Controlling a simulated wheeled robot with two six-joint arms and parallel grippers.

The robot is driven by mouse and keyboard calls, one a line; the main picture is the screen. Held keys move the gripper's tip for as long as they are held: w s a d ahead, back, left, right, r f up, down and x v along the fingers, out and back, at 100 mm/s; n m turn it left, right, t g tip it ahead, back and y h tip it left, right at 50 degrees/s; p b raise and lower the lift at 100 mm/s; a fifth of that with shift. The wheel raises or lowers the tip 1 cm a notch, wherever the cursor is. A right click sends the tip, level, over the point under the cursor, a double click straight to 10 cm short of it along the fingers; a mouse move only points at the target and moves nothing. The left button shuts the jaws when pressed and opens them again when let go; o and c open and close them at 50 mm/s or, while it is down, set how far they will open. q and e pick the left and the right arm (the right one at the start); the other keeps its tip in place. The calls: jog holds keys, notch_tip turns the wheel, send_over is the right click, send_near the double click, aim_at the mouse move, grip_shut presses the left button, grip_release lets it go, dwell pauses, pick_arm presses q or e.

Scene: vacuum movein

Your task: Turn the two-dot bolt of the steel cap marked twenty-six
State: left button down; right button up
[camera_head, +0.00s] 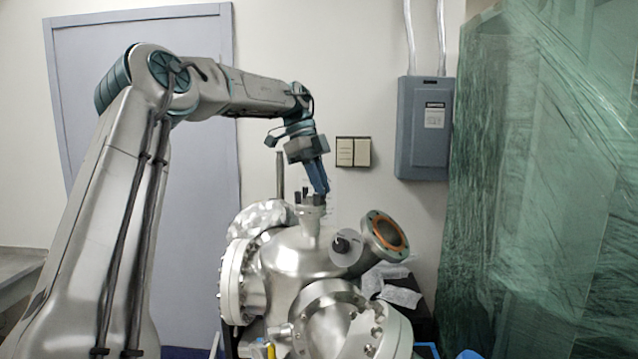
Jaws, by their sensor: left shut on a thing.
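My left gripper (319,190) points down over the small steel cap (309,211) on top of the shiny vacuum chamber (300,255). Its blue fingers are shut on a dark bolt (319,199) at the right side of this cap. Other dark bolts (299,195) stand upright on the cap, to the left of the fingers. The number on the cap and the dots on the bolts are too small to read. The fingers hide part of the held bolt. My right gripper is not in view.
A round steel plate with a black knob (341,245) and an open port with a copper-coloured ring (388,232) sit right of the cap. A thin upright rod (280,174) stands behind. A grey electrical box (424,128) and green plastic wrap (540,190) are further right.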

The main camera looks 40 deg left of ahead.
pick_arm(q)
jog(key=shift+f, duration=0.25)
jog(key=c, duration=1.6)
grip_release()
jog(key=shift+d, duration=0.1)
jog(key=shift+o, duration=0.8)
jog(key=shift+w, duration=0.15)
jog(key=shift+r, duration=0.1)
jog(key=shift+r, duration=0.1)
